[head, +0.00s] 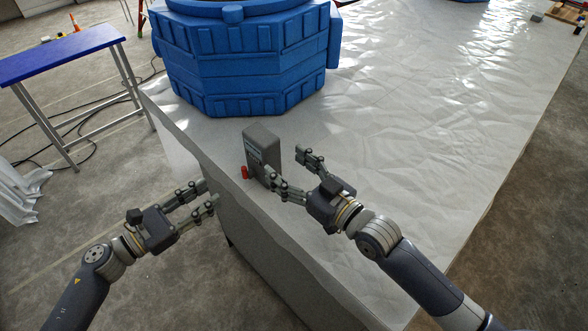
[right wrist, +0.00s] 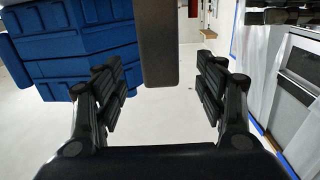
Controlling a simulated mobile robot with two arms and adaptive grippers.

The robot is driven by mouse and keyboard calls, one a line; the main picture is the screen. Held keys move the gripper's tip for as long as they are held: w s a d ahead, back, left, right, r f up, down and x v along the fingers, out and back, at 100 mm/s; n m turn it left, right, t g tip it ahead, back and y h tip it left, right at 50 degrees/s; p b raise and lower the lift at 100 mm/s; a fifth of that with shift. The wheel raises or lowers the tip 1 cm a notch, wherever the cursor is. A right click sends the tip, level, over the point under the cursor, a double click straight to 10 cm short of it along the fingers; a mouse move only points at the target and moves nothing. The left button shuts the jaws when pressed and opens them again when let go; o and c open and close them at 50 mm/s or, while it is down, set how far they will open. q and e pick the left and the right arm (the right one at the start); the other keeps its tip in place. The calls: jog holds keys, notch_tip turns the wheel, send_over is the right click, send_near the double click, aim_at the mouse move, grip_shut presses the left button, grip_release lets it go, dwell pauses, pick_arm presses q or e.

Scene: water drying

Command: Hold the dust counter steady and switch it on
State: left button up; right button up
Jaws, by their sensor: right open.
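The dust counter (head: 262,150) is a small grey upright box near the table's left front edge. A dark panel and a small red part (head: 245,172) show on its front and lower left. My left gripper (head: 211,194) is open and empty, left of the counter and apart from it, out past the table edge. My right gripper (head: 283,162) is open, just right of the counter, its fingers pointing towards it. In the right wrist view a grey block (right wrist: 160,45), likely the counter, hangs into the gap between the open fingers (right wrist: 165,85). I cannot tell whether they touch it.
A large blue ribbed tub (head: 240,65) stands behind the counter on the white-covered table (head: 420,110). The table's right part is clear. A blue-topped stand (head: 60,53) is on the floor at the left, with cables beside it.

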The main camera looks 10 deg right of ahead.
aim_at(262, 146)
jog(key=x, duration=0.9)
jog(key=shift+w+a, duration=0.2)
jog(key=shift+w, duration=0.1)
